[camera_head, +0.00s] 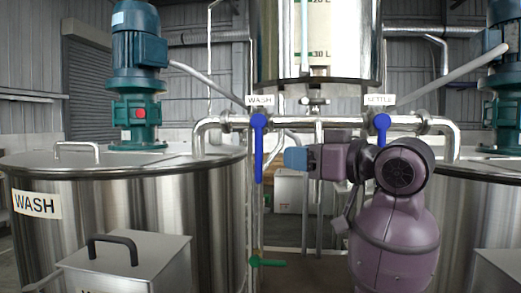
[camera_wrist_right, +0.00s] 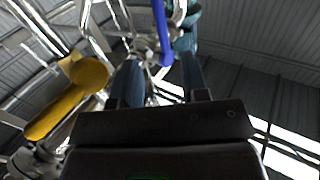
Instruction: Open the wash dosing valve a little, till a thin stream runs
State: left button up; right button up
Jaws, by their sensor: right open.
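The wash dosing valve has a blue lever (camera_head: 258,148) that hangs straight down from the horizontal pipe under the WASH label (camera_head: 260,100). No running stream can be made out. My right gripper (camera_head: 290,159) is to the right of this lever, near its lower half, pointing left and apart from it. In the right wrist view the gripper (camera_wrist_right: 162,85) is open, with nothing between its two dark blue fingers. A blue lever (camera_wrist_right: 162,32) shows beyond the fingertips in that view, roughly in line with the gap. My left gripper is not in view.
A second blue lever (camera_head: 381,126) hangs under the SETTLE label (camera_head: 379,100), just behind my right arm. A steel vessel (camera_head: 320,70) hangs above the pipe. A green lever (camera_head: 268,262) sits low. The wash tank (camera_head: 130,205) stands left, another tank (camera_head: 484,205) right.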

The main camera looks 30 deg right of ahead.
aim_at(261, 149)
jog(key=x, duration=0.3)
jog(key=p+x, duration=0.1)
jog(key=x, duration=0.3)
jog(key=p+x, duration=0.1)
jog(key=x, duration=0.2)
jog(key=shift+w+a+r, duration=0.2)
jog(key=shift+w+r, duration=0.05)
jog(key=shift+r, duration=0.15)
jog(key=shift+c, duration=0.5)
grip_shut()
